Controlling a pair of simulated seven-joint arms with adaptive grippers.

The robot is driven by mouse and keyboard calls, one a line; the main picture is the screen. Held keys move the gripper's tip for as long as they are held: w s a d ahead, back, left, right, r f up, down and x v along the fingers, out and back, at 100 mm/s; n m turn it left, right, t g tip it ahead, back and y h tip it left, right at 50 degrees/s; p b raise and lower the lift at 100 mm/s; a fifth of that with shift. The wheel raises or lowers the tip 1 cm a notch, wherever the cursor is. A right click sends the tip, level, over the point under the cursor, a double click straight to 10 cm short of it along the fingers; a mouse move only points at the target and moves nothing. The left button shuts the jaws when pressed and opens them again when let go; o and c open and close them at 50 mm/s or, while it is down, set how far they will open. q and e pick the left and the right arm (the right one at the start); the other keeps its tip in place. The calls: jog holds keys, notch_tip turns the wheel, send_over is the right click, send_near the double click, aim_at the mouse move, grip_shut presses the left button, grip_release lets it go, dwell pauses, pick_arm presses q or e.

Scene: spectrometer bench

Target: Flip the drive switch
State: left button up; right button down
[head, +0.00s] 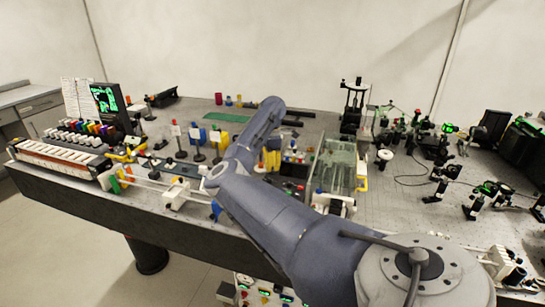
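My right arm comes in from the lower right, folds at a joint over the bench's front edge and reaches up over the middle of the bench. Its far end (271,104) is above the bench. I cannot make out the fingers of my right gripper there, and cannot tell whether they are open or shut. My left gripper is not in view. I cannot pick out the drive switch for certain. A dark control panel with small coloured parts (289,187) lies just right of my arm. A front panel with coloured buttons (262,291) shows low at the bottom, partly hidden by my arm.
A clear-walled box (340,160) stands right of my arm. Optical mounts and cables (440,185) fill the right side. On the left are a row of coloured-knob modules (80,130), a small green-lit screen (105,97) and several posts with white labels (196,135).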

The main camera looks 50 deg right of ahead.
aim_at(272, 172)
jog(key=shift+f, duration=1.25)
dwell(0.8)
jog(key=shift+r, duration=0.1)
jog(key=shift+r, duration=3.45)
